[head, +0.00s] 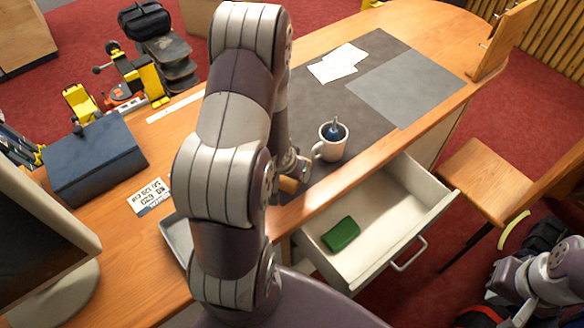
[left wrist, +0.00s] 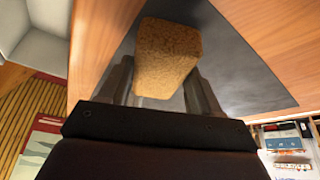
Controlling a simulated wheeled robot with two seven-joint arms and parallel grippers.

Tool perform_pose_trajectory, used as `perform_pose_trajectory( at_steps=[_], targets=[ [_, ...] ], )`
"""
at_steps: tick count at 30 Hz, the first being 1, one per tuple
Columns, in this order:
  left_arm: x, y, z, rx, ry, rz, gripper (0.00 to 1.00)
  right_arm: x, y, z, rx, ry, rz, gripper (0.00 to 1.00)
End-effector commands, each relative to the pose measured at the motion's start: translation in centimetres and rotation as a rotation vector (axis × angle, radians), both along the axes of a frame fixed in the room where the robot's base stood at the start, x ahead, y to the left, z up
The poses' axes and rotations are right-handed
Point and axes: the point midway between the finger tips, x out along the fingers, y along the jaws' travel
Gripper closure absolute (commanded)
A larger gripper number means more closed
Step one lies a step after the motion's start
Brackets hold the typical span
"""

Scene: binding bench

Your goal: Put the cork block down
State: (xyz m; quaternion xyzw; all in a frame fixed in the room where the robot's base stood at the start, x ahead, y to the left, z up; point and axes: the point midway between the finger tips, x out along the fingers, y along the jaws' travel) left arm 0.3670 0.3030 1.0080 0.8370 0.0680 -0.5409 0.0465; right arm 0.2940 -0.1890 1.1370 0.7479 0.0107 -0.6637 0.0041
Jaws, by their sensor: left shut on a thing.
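The cork block (left wrist: 168,58) is tan and speckled. In the left wrist view it sits between the two fingers of my left gripper (left wrist: 164,88), which is shut on it. Dark grey mat lies behind it. In the head view a small part of the cork block (head: 289,185) shows beside my left gripper (head: 298,167), near the mat's front edge; my arm hides much of this spot. I cannot tell if the block touches the mat. My right gripper (head: 545,275) is at the lower right, away from the desk; its fingers are unclear.
A white mug (head: 331,141) stands right of the left gripper on the mat (head: 365,125). An open drawer (head: 385,205) with a green block (head: 341,234) juts out in front. White papers (head: 338,63), a dark blue box (head: 95,160) and a printed card (head: 149,196) lie on the desk.

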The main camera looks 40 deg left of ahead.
Motion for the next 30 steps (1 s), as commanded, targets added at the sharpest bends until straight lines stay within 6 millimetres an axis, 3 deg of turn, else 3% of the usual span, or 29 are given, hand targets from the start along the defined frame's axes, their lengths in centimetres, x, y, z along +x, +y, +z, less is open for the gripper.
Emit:
perform_pose_trajectory(
  at_steps=[3,14,15,17,25,30],
  targets=[
    [0.0,0.0,-1.2,0.000,0.000,0.001,0.67,0.0,0.0,0.0,0.000,-0.001,0.000,1.00],
    [0.0,0.0,-1.7,0.001,-0.001,0.000,0.67,0.0,0.0,-0.5,0.000,0.000,0.000,1.00],
    [0.0,0.0,-1.6,0.001,-0.001,0.000,0.27,0.0,0.0,-0.3,0.000,0.000,0.000,1.00],
    [0.0,0.0,-1.5,0.001,-0.001,0.000,0.11,0.0,0.0,-0.3,0.000,0.000,0.000,1.00],
    [0.0,0.0,-1.4,0.001,-0.001,0.000,0.11,0.0,0.0,-0.2,0.000,0.000,0.000,1.00],
    [-0.7,-0.1,0.9,0.003,-0.005,0.001,0.11,0.0,0.0,0.2,0.000,0.000,0.000,1.00]
  ],
)
